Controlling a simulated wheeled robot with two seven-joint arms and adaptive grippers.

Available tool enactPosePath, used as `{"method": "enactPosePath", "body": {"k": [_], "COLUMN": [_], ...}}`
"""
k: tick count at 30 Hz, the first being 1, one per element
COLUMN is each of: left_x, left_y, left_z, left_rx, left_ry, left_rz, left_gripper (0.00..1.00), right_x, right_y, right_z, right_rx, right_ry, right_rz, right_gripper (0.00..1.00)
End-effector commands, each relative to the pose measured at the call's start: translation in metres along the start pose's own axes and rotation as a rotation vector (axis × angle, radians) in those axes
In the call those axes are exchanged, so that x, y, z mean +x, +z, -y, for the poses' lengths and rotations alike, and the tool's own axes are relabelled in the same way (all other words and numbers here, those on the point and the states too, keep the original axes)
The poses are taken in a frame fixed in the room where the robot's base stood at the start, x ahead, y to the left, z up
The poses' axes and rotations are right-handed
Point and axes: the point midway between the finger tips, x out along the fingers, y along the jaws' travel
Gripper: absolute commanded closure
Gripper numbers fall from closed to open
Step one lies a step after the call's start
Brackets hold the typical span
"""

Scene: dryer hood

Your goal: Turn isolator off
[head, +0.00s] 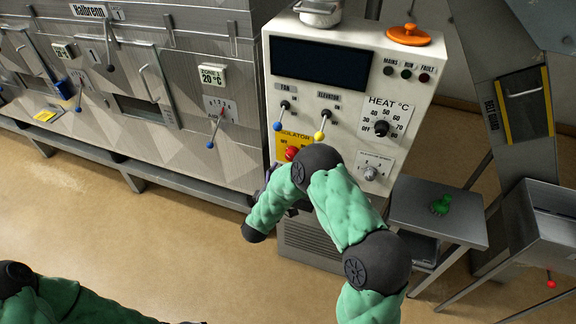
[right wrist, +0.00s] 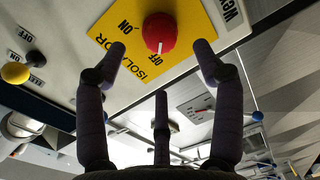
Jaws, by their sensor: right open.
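The isolator is a round red knob on a yellow plate (head: 283,141) low on the left of the white control cabinet's front. The red knob (head: 291,153) is partly hidden behind my right arm in the head view. In the right wrist view, the red knob (right wrist: 159,30) has a white mark on its lower edge, by the word OFF; ON is printed to its left. My right gripper (right wrist: 160,52) is open, its fingers spread below and to both sides of the knob, with no visible contact. In the head view, the arm mostly hides it. My left gripper is outside the view.
Above the isolator are a blue-tipped fan lever (head: 281,115) and a yellow-tipped elevator lever (head: 322,125). Heat dial (head: 382,127) and a lower dial (head: 371,172) sit to the right. A small side table (head: 410,208) bears a green item. A steel machine (head: 190,60) stands left.

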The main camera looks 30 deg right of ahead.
Motion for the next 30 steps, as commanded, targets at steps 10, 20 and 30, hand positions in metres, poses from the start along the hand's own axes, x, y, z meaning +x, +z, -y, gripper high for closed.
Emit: {"method": "enactPosePath", "body": {"k": [10,20,30], "left_x": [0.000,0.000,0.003], "left_y": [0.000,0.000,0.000], "left_z": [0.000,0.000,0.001], "left_rx": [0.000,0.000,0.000], "left_ry": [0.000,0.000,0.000], "left_rz": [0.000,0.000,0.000], "left_gripper": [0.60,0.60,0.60], "right_x": [-0.036,-0.038,-0.037], "right_y": [0.001,0.002,-0.002], "right_z": [0.001,0.001,0.015], "right_rx": [-0.002,-0.001,0.040], "right_ry": [-0.001,-0.001,-0.043], "right_rz": [0.002,0.002,-0.027], "right_gripper": [0.32,0.32,0.32]}}
